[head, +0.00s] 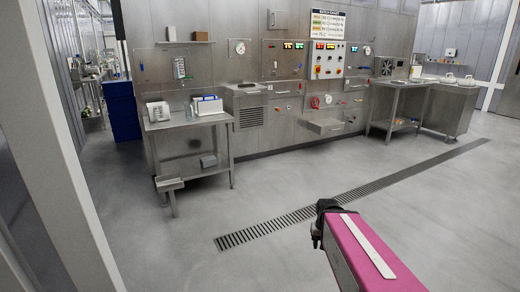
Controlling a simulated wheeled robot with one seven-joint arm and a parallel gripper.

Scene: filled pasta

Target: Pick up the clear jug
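I cannot make out a clear jug for certain. A small pale, see-through-looking item (189,112) stands on the left steel table between a white container and a white-and-blue box, but it is too small to name. My pink arm with a white stripe reaches in from the bottom right. Its dark end (322,222) is over open floor, far from the tables. No separate fingertips show there, so I cannot see whether my gripper is open or shut, and I see nothing held.
The left steel table (190,124) has a low shelf. A white container (158,111) and a white-and-blue box (207,106) stand on it. Steel tables (400,84) are at the back right. A floor drain (330,201) crosses the clear floor. A pale post (62,150) is at the left.

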